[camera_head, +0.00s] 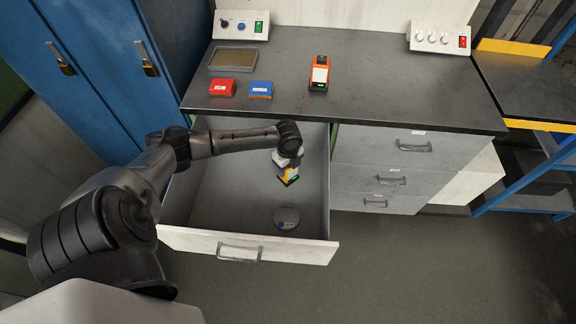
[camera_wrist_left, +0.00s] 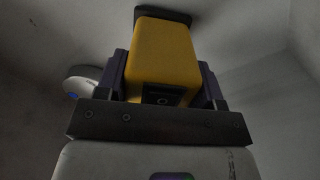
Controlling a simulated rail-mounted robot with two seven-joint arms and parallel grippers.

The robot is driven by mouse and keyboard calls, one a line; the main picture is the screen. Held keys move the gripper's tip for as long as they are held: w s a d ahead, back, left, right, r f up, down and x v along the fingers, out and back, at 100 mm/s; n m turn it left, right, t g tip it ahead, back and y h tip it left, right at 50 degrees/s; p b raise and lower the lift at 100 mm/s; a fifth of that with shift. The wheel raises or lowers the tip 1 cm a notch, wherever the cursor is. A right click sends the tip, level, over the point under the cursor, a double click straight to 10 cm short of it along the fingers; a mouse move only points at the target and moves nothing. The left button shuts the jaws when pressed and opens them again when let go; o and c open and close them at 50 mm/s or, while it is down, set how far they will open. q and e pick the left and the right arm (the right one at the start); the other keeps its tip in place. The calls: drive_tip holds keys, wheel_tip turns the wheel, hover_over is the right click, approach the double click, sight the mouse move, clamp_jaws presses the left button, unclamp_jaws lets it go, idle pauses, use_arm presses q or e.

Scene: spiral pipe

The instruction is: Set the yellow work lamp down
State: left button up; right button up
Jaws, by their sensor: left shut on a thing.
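The yellow work lamp (camera_wrist_left: 163,58) is a yellow box-like body with a dark end, and it fills the middle of the left wrist view. My left gripper (camera_wrist_left: 165,85) is shut on it, with a dark finger on either side. In the head view, the left gripper (camera_head: 288,174) is over the inside of the open drawer (camera_head: 222,192), with a little of the yellow lamp showing at its tip. I cannot tell whether the lamp touches the drawer floor. My right gripper is not in view.
A round grey device (camera_head: 287,217) lies in the drawer near its front. The drawer floor left of the gripper is clear. On the dark worktop (camera_head: 400,95) are an orange device (camera_head: 319,74), a red box (camera_head: 222,88), a blue box (camera_head: 260,90) and a tray (camera_head: 233,69).

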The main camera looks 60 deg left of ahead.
use_arm(q)
drive_tip(key=shift+f, duration=0.1)
drive_tip(key=o, duration=1.1)
wheel_tip(320, 180, up, 11)
drive_tip(key=p, duration=0.3)
drive_tip(key=shift+f, duration=0.15)
drive_tip(key=shift+r+p, duration=0.45)
drive_tip(key=shift+r, duration=0.3)
